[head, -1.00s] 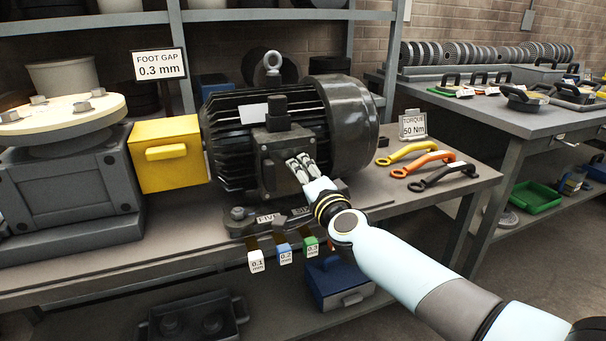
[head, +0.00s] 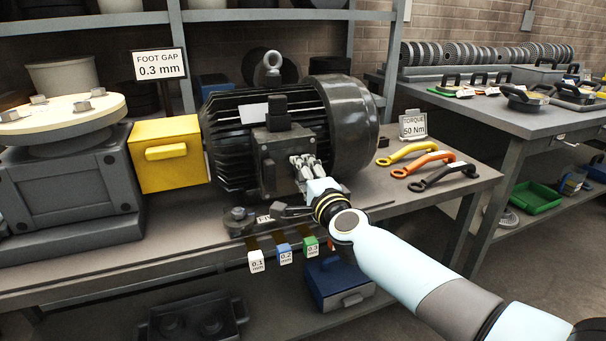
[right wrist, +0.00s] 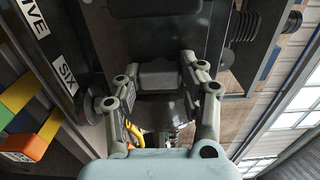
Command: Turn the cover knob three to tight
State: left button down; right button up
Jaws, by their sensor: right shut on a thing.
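The dark electric motor (head: 285,110) stands on the bench with its box-shaped cover (head: 279,150) facing me. My right gripper (head: 303,165) is at the lower right of this cover, its fingers largely hiding what they hold. In the right wrist view, my right gripper (right wrist: 160,85) is shut on a small dark grey knob (right wrist: 160,73), with one finger on each side. No number shows on the knob. My left gripper is in neither view.
A yellow box (head: 167,153) stands left of the motor. Gap tags (head: 284,252) hang at the bench's front edge. The wrist view shows "FIVE" and "SIX" labels (right wrist: 67,74).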

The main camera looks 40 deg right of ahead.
jog(key=shift+f, duration=0.1)
jog(key=o, duration=1.2)
jog(key=shift+c, duration=0.2)
jog(key=shift+s, duration=0.1)
jog(key=v, duration=1.2)
